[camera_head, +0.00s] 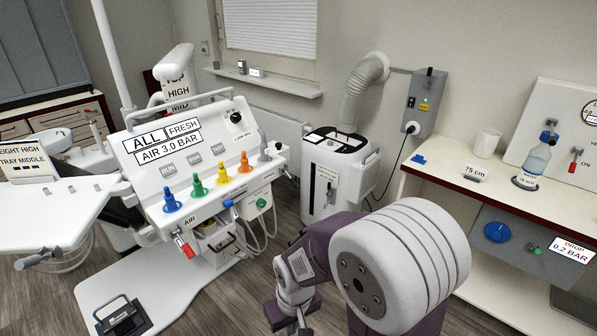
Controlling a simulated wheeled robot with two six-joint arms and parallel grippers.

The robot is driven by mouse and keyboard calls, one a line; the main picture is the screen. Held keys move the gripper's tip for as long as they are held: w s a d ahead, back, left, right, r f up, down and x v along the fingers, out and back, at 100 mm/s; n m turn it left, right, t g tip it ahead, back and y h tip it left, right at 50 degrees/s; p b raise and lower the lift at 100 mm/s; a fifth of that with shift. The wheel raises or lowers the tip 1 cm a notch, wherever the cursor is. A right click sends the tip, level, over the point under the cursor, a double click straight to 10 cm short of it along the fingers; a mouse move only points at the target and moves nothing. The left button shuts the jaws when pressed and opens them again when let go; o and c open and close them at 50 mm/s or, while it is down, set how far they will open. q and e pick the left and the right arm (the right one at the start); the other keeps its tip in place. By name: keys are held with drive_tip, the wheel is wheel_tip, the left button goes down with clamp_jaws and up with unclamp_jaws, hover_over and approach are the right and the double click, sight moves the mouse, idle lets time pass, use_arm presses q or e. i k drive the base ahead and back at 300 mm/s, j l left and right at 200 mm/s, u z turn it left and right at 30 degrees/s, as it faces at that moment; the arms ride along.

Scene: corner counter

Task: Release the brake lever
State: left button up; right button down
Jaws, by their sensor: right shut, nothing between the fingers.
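A lever with a red grip (184,245) hangs tilted from the lower left front of the white dental unit (215,165), below an "AIR" label. No label naming a brake can be read, so I cannot tell for sure that this is the brake lever. My right gripper (299,322) is low in the picture, right of the unit and apart from the red-gripped lever. It is shut and empty, its tips partly cut off by the bottom edge. My left gripper is not in view.
Colored knobs line the unit's panel. A white tray (60,207) juts left; a black foot pedal (122,317) lies on the base plate. A white suction box (335,178) stands behind my right arm. A counter (450,177) with a bottle (538,155) is at right.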

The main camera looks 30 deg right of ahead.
sight(292, 180)
drive_tip(key=i+j+z, duration=0.6)
drive_tip(key=i+z, duration=0.15)
drive_tip(key=i+j, duration=0.1)
drive_tip(key=i, duration=0.2)
drive_tip(key=i+j, duration=0.1)
drive_tip(key=i, duration=0.2)
